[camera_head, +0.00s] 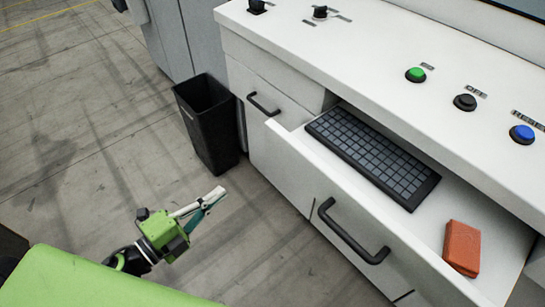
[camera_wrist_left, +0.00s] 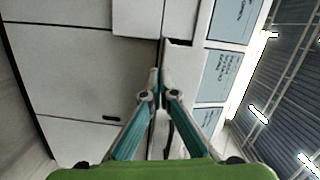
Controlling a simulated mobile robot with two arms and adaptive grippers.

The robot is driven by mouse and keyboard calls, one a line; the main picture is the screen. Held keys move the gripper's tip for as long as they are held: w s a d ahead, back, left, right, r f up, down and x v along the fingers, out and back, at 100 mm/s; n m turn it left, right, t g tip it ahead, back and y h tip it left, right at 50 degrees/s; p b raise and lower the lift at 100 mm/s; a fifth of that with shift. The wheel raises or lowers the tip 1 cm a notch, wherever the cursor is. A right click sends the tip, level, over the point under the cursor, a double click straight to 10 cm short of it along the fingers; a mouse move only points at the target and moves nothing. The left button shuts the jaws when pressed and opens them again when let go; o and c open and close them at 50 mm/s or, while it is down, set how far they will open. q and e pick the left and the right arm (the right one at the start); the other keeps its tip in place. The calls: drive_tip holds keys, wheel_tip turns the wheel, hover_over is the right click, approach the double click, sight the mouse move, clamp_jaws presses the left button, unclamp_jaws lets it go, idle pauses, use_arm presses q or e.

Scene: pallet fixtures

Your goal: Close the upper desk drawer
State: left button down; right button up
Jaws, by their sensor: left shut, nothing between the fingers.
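The upper desk drawer (camera_head: 305,162) is pulled out from the white desk in the head view. Its front carries a black bar handle (camera_head: 350,235). A dark keyboard (camera_head: 372,155) and an orange-red block (camera_head: 462,248) lie inside the open drawer. My left gripper (camera_head: 222,191) is shut and empty. It is to the left of the drawer front, over the floor and clear of the handle. In the left wrist view its two fingers (camera_wrist_left: 155,78) meet at the tips before pale panels. My right gripper does not show.
A black bin (camera_head: 207,125) stands on the floor by the desk's left end. A smaller closed drawer with a black handle (camera_head: 263,105) is beside it. Green, black and blue buttons (camera_head: 465,102) sit on the desk top. The floor at left is clear.

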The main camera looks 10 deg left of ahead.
use_arm(q)
drive_tip(key=s+d+r+m+g+h, duration=0.1)
drive_tip(key=s+d+r+m+h, duration=0.1)
drive_tip(key=d+r+m, duration=0.3)
drive_tip(key=n+p, duration=0.1)
drive_tip(key=p, duration=0.4)
approach(282, 154)
drive_tip(key=x, duration=0.5)
drive_tip(key=shift+w+d+r, duration=0.1)
drive_tip(key=shift+w+d, duration=0.15)
drive_tip(key=shift+w, duration=0.1)
drive_tip(key=shift+w+d, duration=0.35)
drive_tip(key=shift+w, duration=0.1)
